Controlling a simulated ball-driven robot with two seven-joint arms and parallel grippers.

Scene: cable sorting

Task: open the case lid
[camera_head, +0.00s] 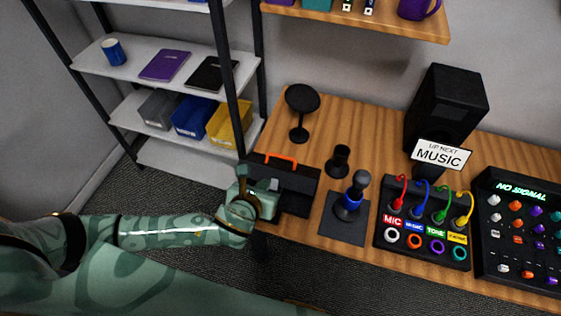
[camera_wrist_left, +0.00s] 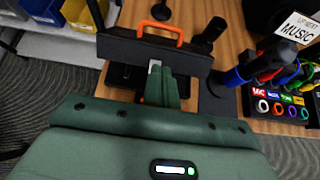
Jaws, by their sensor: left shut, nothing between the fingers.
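The black case (camera_head: 296,207) sits at the left end of the wooden table. Its lid (camera_head: 308,181), with an orange handle (camera_head: 281,159) along the top edge, looks tilted up at the back; the exact angle is hard to tell. In the left wrist view the lid (camera_wrist_left: 190,58) and orange handle (camera_wrist_left: 152,30) stand just beyond my fingers. My left gripper (camera_wrist_left: 163,72) is shut and empty, at the front of the case, close below the lid; contact cannot be told. It hides part of the case. My right gripper is not in view.
A microphone (camera_head: 358,186) on a dark mat (camera_head: 340,231) stands right of the case. A black round-topped stand (camera_head: 301,100) and a small black cylinder (camera_head: 340,160) are behind. A cable box (camera_head: 410,253) is further right. A shelf post (camera_head: 230,80) rises at left.

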